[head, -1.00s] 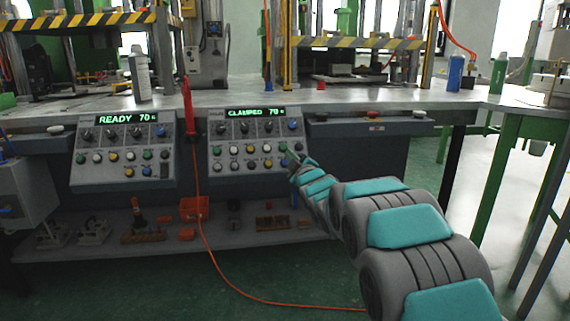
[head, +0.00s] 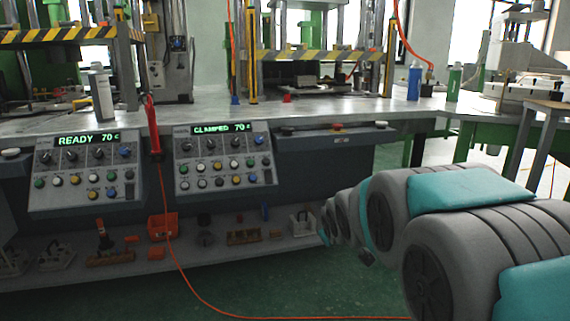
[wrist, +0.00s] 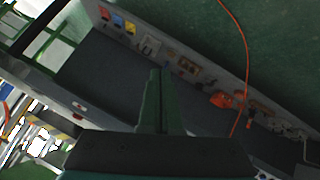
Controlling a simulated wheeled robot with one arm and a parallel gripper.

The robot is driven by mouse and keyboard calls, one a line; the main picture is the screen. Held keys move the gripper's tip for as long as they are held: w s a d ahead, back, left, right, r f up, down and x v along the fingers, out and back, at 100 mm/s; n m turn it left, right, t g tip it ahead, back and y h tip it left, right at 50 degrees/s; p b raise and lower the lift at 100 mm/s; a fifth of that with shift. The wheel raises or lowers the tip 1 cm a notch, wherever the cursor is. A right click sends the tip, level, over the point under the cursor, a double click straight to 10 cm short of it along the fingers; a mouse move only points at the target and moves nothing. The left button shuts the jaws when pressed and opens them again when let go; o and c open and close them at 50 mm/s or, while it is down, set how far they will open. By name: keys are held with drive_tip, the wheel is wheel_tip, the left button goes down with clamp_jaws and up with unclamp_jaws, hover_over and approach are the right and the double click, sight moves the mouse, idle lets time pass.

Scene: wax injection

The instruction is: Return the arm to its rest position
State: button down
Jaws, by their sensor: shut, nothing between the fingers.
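My arm (head: 430,215), grey with teal pads, reaches in from the right of the head view, below bench height. Its far end is near the lower shelf, and its gripper is too small and hidden to make out there. In the wrist view my gripper (wrist: 157,72) shows as dark green fingers together, with nothing between them. The fingers appear over the dark front of the bench and touch nothing that I can see.
Two control panels read READY (head: 85,170) and CLAMPED (head: 224,160). An orange cable (head: 180,265) runs down to the floor. The lower shelf (head: 215,252) holds an orange bin (head: 163,226) and small tools. Green floor in front is open.

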drive_tip(key=s+d+f+m+g, duration=0.1)
drive_tip(key=s+f+m+g, duration=0.1)
drive_tip(key=s, duration=1.2)
drive_tip(key=s+d+f+m+g+p, duration=0.1)
drive_tip(key=s+g, duration=0.4)
drive_tip(key=s, duration=1)
drive_tip(key=s+d+f+m+g+p, duration=0.1)
drive_tip(key=s+f+m+g, duration=0.1)
drive_tip(key=s, duration=1.2)
drive_tip(key=shift+s+d+f+m+g, duration=0.35)
drive_tip(key=shift+m+g, duration=0.45)
drive_tip(key=shift+g, duration=0.4)
